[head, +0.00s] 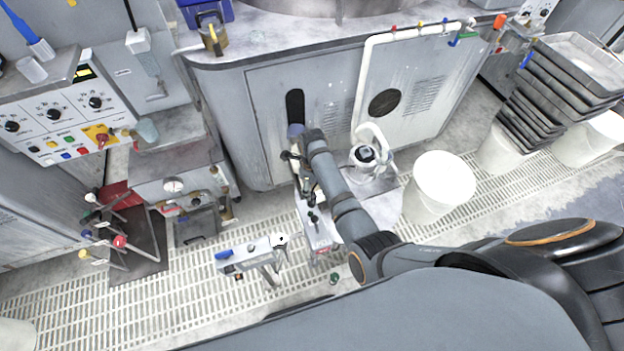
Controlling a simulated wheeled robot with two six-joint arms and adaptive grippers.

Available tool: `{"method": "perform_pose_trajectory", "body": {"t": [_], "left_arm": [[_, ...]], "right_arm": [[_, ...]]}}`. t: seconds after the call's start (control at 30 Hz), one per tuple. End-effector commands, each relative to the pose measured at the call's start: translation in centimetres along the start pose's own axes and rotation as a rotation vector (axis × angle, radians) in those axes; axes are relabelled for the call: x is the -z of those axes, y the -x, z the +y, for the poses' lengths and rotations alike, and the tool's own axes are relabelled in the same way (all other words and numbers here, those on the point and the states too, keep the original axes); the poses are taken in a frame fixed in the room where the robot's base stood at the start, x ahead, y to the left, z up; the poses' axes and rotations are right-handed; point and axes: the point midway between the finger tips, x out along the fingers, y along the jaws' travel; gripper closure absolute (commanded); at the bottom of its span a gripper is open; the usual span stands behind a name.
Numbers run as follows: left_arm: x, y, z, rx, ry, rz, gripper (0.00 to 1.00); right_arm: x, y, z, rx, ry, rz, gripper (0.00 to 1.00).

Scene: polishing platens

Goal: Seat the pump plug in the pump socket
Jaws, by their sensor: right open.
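My right arm reaches in from the right, and my right gripper (303,182) is open in front of the grey cabinet, above a small light-coloured stand (318,232). I cannot make out anything held between its fingers. A white pump-like unit (364,157) with a curved white tube stands just right of the gripper, partly behind my arm. I cannot identify the pump plug or the pump socket for certain; they are too small or hidden by my arm. My left gripper is not in view.
The grey cabinet (268,125) has a dark slot (295,106). A white bucket (440,185) stands right of the pump-like unit. A low stand with a blue item (250,254) is left of my arm. Stacked trays (565,85) are at right. Floor grating lies between.

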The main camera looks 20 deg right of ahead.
Motion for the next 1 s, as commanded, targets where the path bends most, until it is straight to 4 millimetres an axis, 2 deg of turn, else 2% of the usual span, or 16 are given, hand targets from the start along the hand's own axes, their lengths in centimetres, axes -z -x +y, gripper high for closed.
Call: {"method": "perform_pose_trajectory", "body": {"t": [0.1, 0.3, 1.0], "left_arm": [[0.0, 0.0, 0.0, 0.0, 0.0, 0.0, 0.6], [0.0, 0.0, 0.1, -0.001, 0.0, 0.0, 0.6], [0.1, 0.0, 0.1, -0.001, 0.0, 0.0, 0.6]], "right_arm": [[0.0, 2.6, 0.0, 0.001, -0.001, -0.002, 0.42], [0.0, 5.0, 0.1, -0.001, 0.0, 0.0, 0.42], [0.0, 5.3, 0.0, -0.001, 0.0, 0.001, 0.42]]}}
